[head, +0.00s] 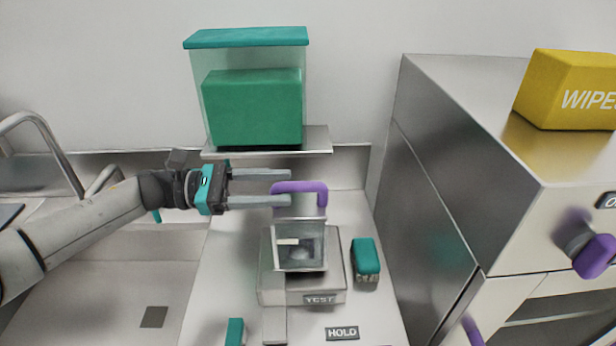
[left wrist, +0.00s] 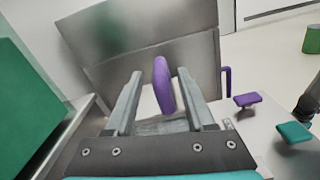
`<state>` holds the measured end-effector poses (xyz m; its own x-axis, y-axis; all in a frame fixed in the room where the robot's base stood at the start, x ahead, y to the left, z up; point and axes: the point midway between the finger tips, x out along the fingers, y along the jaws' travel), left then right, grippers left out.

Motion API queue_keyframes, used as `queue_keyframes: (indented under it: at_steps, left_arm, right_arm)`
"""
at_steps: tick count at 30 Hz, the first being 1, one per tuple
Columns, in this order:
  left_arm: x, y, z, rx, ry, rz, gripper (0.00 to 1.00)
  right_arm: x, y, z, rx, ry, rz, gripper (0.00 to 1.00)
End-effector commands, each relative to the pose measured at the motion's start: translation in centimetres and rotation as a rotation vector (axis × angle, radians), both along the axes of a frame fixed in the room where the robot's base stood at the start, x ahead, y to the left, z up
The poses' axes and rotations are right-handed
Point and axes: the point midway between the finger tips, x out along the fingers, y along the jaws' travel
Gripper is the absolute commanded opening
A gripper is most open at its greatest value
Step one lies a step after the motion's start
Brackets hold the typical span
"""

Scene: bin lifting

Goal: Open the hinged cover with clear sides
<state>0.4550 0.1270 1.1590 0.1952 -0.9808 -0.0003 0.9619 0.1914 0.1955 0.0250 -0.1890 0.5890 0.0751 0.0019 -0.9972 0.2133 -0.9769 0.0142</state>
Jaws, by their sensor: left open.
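The cover with clear sides (head: 314,246) sits over the grey base labelled TEST (head: 275,290), and it looks lowered. Something pale shows through its panes. A purple handle (head: 314,186) stands at the top of the cover. My left gripper (head: 290,187) comes in from the left with its fingers open, level with this handle. In the left wrist view, the purple handle (left wrist: 163,87) stands between the two open fingers (left wrist: 160,95). I cannot tell whether it touches either finger. My right gripper is not in view.
A clear bin with a teal lid (head: 246,38) and a green block (head: 252,108) inside stands on a shelf above. A metal cabinet (head: 440,170) carrying a yellow wipes box (head: 566,90) rises on the right. A teal brush (head: 365,256) is right of the base.

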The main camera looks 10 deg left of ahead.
Motion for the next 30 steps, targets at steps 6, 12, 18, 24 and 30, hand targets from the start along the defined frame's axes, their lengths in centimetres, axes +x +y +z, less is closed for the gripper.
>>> queue_keyframes:
  at_steps: [6, 12, 18, 24, 30]
  left_arm:
    - [0.8, -3.9, 0.2, -0.002, 0.000, -0.002, 0.55]
    - [1.1, -5.5, 0.0, 0.000, 0.001, 0.001, 0.55]
    - [1.1, -5.7, -0.1, 0.001, 0.001, 0.001, 0.55]
    - [1.1, -5.7, -0.1, 0.000, 0.001, 0.001, 0.44]
    - [1.1, -5.7, -0.1, 0.000, 0.001, 0.001, 0.22]
  right_arm:
    - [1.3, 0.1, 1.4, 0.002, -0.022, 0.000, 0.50]
    - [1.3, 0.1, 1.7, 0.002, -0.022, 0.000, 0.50]
    - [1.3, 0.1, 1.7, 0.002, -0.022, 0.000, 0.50]
    - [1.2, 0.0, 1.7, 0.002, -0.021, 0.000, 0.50]
    - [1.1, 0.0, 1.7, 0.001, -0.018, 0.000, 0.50]
